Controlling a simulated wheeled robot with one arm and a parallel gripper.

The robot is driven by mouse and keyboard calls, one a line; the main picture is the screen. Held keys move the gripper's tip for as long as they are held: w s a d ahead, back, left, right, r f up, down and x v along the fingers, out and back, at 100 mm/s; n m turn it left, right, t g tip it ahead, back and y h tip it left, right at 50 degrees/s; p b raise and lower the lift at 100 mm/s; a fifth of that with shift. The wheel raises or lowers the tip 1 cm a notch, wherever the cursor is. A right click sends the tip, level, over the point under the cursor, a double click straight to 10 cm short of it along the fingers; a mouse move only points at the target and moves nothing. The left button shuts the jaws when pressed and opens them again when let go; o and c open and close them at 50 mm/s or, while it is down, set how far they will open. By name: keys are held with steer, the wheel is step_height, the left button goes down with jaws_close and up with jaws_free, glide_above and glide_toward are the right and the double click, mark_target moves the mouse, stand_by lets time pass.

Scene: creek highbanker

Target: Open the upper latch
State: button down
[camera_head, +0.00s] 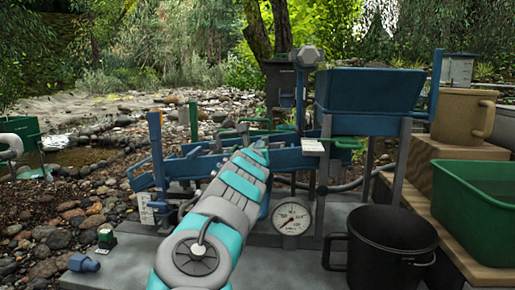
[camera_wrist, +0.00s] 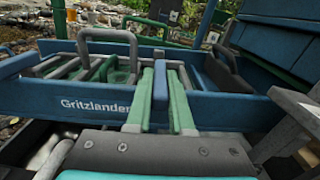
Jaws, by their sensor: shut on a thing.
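In the wrist view, my gripper (camera_wrist: 160,75) has two green-padded fingers reaching forward over the near wall of the blue sluice (camera_wrist: 95,103), lettered "Gritzlander". The fingers are shut on a short blue upright bar (camera_wrist: 160,88), which looks like the upper latch's lever. Its lower end and its mount are hidden. In the head view, my gripper (camera_head: 257,150) is at the blue sluice (camera_head: 285,157), and my arm hides the latch there.
A grey looped handle (camera_wrist: 108,35) stands left of my fingers. In the head view, a blue hopper (camera_head: 370,90) on grey legs stands right of my arm. A pressure gauge (camera_head: 292,217), a black pot (camera_head: 380,250) and a green tub (camera_head: 475,215) are at the right.

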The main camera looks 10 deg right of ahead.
steer(key=shift+a+p, duration=0.15)
steer(key=shift+p, duration=0.45)
steer(key=shift+r+m+g+h+p, duration=0.1)
steer(key=shift+m+g+h+p, duration=0.3)
steer(key=shift+m+h+p, duration=0.85)
steer(key=shift+w+a+m+g+h+p, duration=0.15)
steer(key=shift+m+g+h+p, duration=0.3)
steer(key=shift+h+p, duration=0.85)
steer(key=shift+g+p, duration=0.35)
steer(key=shift+p, duration=0.05)
steer(key=shift+w+a+f+m+g+h+p, duration=0.1)
steer(key=shift+w+m+g+h, duration=0.05)
steer(key=shift+m+g+h, duration=1.25)
steer(key=shift+w+a+f+m+g+h+p, duration=0.1)
steer(key=shift+w+m+g+h, duration=0.05)
steer(key=shift+m+g+h, duration=1.15)
steer(key=shift+w+f+m+g+h+p, duration=0.1)
steer(key=shift+w+m+g+h, duration=0.05)
steer(key=shift+m+g+h, duration=1.25)
steer(key=shift+g, duration=0.6)
steer(key=shift+r+m+g, duration=0.2)
steer(key=shift+m+g, duration=0.4)
steer(key=shift+g, duration=0.1)
